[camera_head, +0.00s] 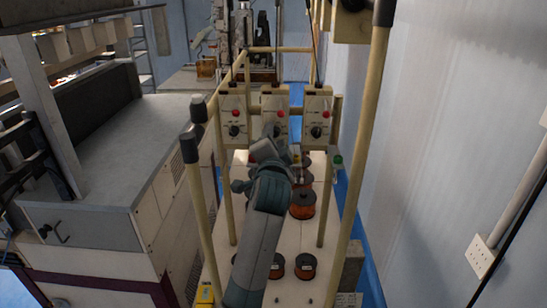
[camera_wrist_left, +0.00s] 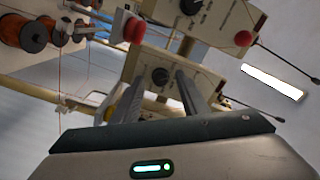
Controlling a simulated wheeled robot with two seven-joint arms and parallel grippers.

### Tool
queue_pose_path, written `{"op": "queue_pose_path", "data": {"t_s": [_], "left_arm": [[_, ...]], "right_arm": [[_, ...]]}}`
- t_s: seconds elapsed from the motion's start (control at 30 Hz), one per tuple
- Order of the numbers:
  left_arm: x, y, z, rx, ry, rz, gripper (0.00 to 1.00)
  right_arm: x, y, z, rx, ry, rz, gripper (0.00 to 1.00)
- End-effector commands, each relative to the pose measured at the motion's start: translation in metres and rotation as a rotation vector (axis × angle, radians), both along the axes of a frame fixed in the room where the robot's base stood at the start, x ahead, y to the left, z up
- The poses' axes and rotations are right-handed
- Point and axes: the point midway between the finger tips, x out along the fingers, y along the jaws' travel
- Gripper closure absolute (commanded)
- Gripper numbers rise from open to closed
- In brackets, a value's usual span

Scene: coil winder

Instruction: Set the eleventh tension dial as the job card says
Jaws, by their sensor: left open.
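Three cream tension boxes stand in a row on the frame in the head view, each with a black dial: a left dial (camera_head: 234,130), a middle dial (camera_head: 277,131) and a right dial (camera_head: 316,132). I cannot tell which is the eleventh; no number is readable. My left gripper (camera_head: 277,152) is in front of and below the middle box. Contact cannot be judged. No readable job card shows. My right gripper is out of view.
Copper wire spools (camera_head: 302,205) sit on the white deck below the boxes. Cream posts (camera_head: 356,170) flank the arm. A grey cabinet (camera_head: 125,160) stands left and a pale wall (camera_head: 450,130) right. A red knob (camera_wrist_left: 134,30) shows in the wrist view.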

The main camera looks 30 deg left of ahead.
Motion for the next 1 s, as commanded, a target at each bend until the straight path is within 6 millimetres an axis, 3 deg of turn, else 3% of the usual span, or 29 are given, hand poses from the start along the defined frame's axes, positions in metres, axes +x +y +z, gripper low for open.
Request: {"op": "queue_pose_path", "data": {"t_s": [0.27,0.87,1.0], "left_arm": [[-0.028,-0.013,-0.003,-0.002,-0.003,-0.001,0.6],[-0.125,-0.061,-0.003,-0.003,-0.003,-0.002,0.6],[-0.133,-0.064,0.003,0.0,0.005,0.001,0.6]], "right_arm": [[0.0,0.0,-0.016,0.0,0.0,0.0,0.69],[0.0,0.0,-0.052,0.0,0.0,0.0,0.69],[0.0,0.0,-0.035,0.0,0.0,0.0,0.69]]}}
